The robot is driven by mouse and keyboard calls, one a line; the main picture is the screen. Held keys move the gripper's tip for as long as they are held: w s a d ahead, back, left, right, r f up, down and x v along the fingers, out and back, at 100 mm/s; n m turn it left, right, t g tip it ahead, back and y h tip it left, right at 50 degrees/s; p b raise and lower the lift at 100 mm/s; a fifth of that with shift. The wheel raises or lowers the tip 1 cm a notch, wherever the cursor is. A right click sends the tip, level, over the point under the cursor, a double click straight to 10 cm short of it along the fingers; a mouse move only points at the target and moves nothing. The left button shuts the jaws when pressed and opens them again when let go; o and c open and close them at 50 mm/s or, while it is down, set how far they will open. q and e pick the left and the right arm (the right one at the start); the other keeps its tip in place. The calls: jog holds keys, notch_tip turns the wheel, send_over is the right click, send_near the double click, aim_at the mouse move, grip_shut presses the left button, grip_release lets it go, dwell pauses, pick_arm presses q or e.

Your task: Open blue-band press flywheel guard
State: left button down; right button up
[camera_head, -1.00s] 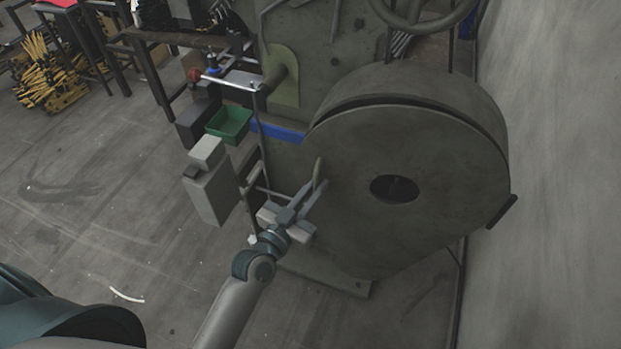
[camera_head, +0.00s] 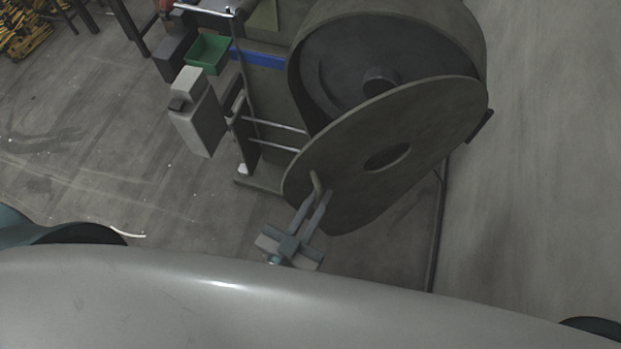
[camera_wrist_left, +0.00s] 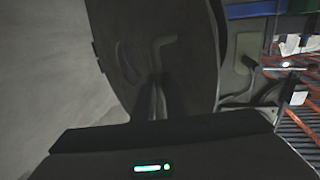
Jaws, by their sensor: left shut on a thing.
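The flywheel guard (camera_head: 340,178) is a round dark grey-green cover with a hole in it. It stands swung partway out from the press, hinged at its right side. Behind it the flywheel (camera_head: 350,65) shows inside its housing. The press has a blue band (camera_head: 258,58). In the left wrist view the handle (camera_wrist_left: 160,48) rises between the fingers, in front of the guard (camera_wrist_left: 198,60). The right gripper is not in view.
A green bin (camera_head: 208,53) and a grey box (camera_head: 197,125) stand left of the press. The floor (camera_head: 110,130) at the left is clear.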

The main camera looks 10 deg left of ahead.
pick_arm(q)
jog(key=shift+s+d, duration=0.15)
jog(key=shift+d, duration=0.05)
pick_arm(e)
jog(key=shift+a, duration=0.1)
pick_arm(q)
jog(key=c, duration=2.1)
grip_release()
jog(key=shift+d, duration=0.1)
